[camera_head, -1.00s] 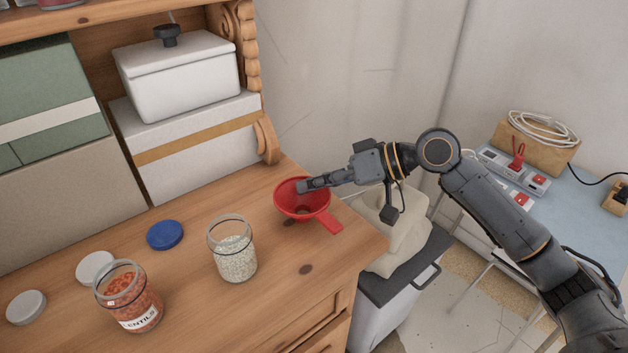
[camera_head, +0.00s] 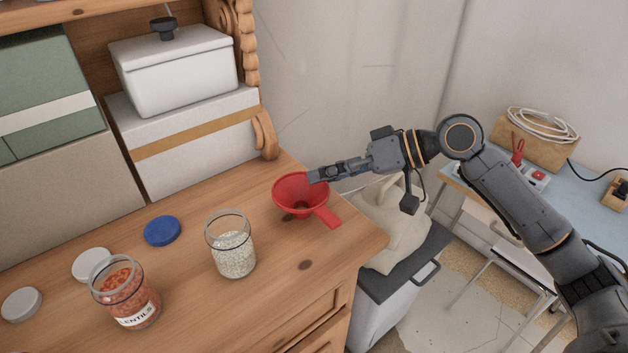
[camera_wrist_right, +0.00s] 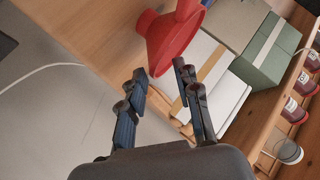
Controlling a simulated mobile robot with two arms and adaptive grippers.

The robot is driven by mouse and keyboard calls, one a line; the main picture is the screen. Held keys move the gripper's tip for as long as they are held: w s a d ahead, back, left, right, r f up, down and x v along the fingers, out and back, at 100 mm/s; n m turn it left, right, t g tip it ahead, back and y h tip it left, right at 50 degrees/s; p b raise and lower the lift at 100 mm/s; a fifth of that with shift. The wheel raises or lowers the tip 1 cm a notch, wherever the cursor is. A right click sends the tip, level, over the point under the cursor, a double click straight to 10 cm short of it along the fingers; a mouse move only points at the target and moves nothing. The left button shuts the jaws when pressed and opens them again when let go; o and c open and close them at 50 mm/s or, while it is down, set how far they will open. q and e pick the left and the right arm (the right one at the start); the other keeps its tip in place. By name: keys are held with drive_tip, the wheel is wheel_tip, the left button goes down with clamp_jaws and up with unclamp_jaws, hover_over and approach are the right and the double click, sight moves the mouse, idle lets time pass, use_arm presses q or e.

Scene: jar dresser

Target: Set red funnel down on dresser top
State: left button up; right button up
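The red funnel (camera_head: 290,190) is at the right end of the wooden dresser top (camera_head: 265,265), wide mouth up and handle pointing to the lower right. It looks to be resting on the wood; its underside is hidden. My right gripper (camera_head: 316,176) is at the funnel's right rim in the head view. In the right wrist view, my right gripper (camera_wrist_right: 160,72) has its fingers spread with a gap between them, and the funnel (camera_wrist_right: 170,45) is just beyond the fingertips. Contact with the rim cannot be told. My left gripper is not in view.
A jar of white grains (camera_head: 233,257), a lentil jar (camera_head: 130,300), a blue lid (camera_head: 162,231) and two pale lids stand left of the funnel. White boxes (camera_head: 190,140) are behind. The dresser's right edge is close to the funnel; a bin (camera_head: 385,300) stands below.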

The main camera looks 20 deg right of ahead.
drive_tip(key=b+v, duration=0.1)
drive_tip(key=v, duration=0.8)
drive_tip(key=shift+b, duration=0.4)
